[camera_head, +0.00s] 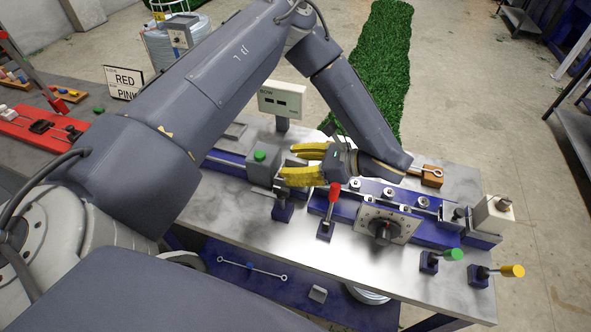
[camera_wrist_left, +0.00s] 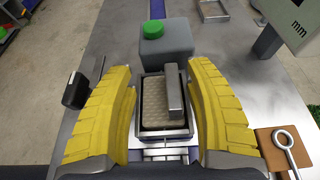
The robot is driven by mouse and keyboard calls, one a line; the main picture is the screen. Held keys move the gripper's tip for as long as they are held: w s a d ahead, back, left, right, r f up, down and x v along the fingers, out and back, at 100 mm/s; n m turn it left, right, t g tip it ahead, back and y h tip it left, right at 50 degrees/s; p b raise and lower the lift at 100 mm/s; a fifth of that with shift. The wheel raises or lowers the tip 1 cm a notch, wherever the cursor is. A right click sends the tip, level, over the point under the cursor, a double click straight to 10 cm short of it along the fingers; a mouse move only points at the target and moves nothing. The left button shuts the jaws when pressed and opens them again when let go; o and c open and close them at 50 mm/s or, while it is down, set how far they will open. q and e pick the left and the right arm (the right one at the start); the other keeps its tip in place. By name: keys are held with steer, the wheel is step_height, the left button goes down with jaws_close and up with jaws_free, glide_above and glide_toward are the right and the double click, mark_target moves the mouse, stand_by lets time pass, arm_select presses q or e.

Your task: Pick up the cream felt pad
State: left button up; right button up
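The cream felt pad (camera_wrist_left: 154,108) lies in a small grey metal-rimmed tray in the left wrist view. A grey metal block (camera_wrist_left: 172,88) stands over the pad's right side and hides part of it. My left gripper (camera_wrist_left: 162,78) has its two yellow fingers spread, one on each side of the tray. Nothing shows held between them. In the head view the left gripper (camera_head: 288,163) is low over the bench fixtures, and I cannot make out the pad there. My right gripper is not in view.
A grey box with a green cap (camera_wrist_left: 165,45) stands just beyond the tray. A red-handled lever (camera_head: 331,198) stands close to the left gripper. A display box (camera_head: 282,101) stands behind, and a wooden block with an eye bolt (camera_head: 431,176) is at the right.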

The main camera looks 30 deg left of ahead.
arm_select(q)
jaws_close()
stand_by(0.4)
